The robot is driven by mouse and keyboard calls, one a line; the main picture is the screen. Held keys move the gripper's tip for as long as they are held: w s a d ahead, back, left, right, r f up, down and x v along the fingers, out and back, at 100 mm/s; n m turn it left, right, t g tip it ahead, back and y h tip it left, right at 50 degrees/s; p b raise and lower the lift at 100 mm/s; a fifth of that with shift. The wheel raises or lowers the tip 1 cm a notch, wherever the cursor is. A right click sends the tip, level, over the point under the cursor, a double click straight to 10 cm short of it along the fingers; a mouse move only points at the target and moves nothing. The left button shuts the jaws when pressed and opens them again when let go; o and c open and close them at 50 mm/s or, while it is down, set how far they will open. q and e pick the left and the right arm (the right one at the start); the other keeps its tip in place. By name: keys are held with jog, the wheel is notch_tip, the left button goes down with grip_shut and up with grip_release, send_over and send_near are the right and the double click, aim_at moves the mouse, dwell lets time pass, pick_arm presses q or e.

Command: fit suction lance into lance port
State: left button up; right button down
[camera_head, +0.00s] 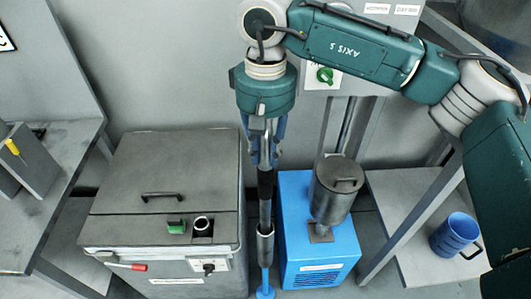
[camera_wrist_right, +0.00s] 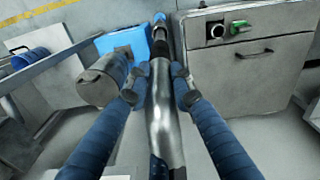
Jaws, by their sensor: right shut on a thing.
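The suction lance (camera_head: 265,210) is a long tube with a silver upper part, a black sleeve and a blue foot at its lower end. My right gripper (camera_head: 264,160) is shut on its upper part and holds it roughly upright. In the right wrist view both fingers press on the silver tube (camera_wrist_right: 160,115). What looks like the lance port (camera_head: 202,224) is a pale-ringed round opening in the grey cabinet's top front; it also shows in the wrist view (camera_wrist_right: 216,31). The lance is apart from it, to its right in the head view. My left gripper is out of view.
The grey cabinet (camera_head: 150,190) has a lid handle and a green switch (camera_head: 176,227). Right of the lance stands a blue box (camera_head: 320,275) carrying a metal canister (camera_head: 333,200). A blue mug (camera_head: 455,233) is on the right shelf. A grey bench (camera_head: 60,170) stands at left.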

notch_tip(320, 180, up, 11)
jog(key=p, duration=0.6)
jog(key=shift+r, duration=0.1)
pick_arm(q)
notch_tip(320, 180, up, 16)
jog(key=p, duration=0.9)
jog(key=shift+p, duration=0.35)
pick_arm(e)
notch_tip(320, 180, up, 14)
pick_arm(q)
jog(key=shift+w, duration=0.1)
pick_arm(e)
jog(key=shift+f, duration=0.2)
